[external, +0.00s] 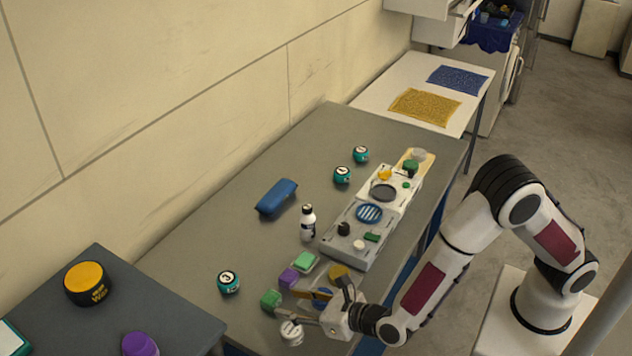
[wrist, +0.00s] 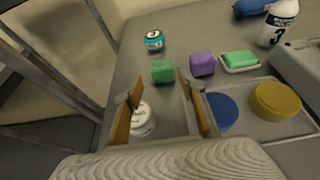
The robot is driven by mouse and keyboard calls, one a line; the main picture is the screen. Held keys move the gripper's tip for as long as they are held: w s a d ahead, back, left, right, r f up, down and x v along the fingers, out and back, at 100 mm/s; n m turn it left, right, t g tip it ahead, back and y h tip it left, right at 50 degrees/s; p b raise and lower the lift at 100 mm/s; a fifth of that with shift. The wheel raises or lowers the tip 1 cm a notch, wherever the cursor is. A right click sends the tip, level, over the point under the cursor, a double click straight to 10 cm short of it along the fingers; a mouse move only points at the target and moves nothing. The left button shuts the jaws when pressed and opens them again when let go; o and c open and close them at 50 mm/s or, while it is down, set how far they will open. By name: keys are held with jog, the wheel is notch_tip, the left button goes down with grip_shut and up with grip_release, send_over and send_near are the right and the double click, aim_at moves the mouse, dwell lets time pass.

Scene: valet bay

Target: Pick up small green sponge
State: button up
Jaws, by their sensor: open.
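A green bar that looks like the small green sponge (wrist: 240,59) lies in a shallow white dish in the wrist view, right of a purple cube (wrist: 202,64). It also shows in the external view (external: 305,261), near the table's front end. A separate green cube (wrist: 162,71) sits left of the purple cube. My gripper (external: 300,306) is open above the table's front end. In the wrist view its fingers (wrist: 158,92) stand apart, pointing toward the green cube, with a white-lidded jar (wrist: 142,116) seen between them. The sponge is outside the fingers, to the right.
Blue (wrist: 222,110) and yellow (wrist: 278,101) round items sit in a tray on the right. A white bottle (external: 307,222) stands behind the sponge. A teal can (external: 228,282) stands left. Pale trays (external: 345,252) hold small items along the right edge. The table's left middle is mostly clear.

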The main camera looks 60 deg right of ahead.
aim_at(274, 298)
jog(key=shift+x, duration=1.3)
jog(key=shift+w, duration=0.1)
jog(key=shift+x, duration=2.55)
jog(key=shift+d, duration=0.15)
jog(key=c, duration=0.6)
